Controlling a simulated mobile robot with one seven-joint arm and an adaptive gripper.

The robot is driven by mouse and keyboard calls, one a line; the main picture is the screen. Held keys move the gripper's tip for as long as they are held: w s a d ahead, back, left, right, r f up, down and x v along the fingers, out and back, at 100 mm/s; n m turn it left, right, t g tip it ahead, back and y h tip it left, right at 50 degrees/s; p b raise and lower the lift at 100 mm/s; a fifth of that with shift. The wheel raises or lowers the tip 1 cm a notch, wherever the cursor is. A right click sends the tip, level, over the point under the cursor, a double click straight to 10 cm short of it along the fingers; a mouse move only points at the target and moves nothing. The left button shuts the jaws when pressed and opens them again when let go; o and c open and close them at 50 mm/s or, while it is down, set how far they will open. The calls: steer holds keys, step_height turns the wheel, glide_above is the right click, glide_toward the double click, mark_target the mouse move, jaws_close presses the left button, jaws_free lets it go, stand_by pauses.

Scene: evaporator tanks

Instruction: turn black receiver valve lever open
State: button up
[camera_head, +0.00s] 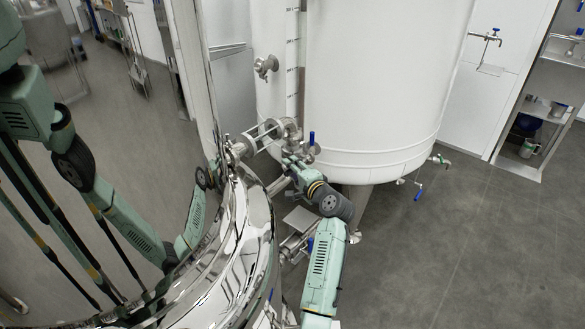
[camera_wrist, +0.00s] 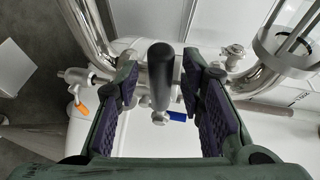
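The black receiver valve lever (camera_wrist: 160,78) shows in the wrist view as a dark rounded handle, seen nearly end-on, with a grey metal stem below it. My gripper (camera_wrist: 162,88) is open, with one dark padded finger on each side of the lever and a visible gap on both sides. It does not appear to grip the lever. In the head view, my gripper (camera_head: 291,164) is at the pipework between the polished metal vessel and the white tank. The black lever cannot be made out clearly there.
The white tank (camera_head: 385,80) stands behind the pipework, and the polished vessel (camera_head: 240,245) is close on the left. A blue handle (camera_wrist: 176,116) and an orange handle (camera_wrist: 82,107) lie near the gripper. Metal pipes (camera_wrist: 88,35) flank the lever. Floor on the right is clear.

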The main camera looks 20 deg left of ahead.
steer(key=shift+w+a, duration=0.1)
steer(key=shift+a, duration=0.05)
jaws_close()
stand_by(0.4)
stand_by(0.5)
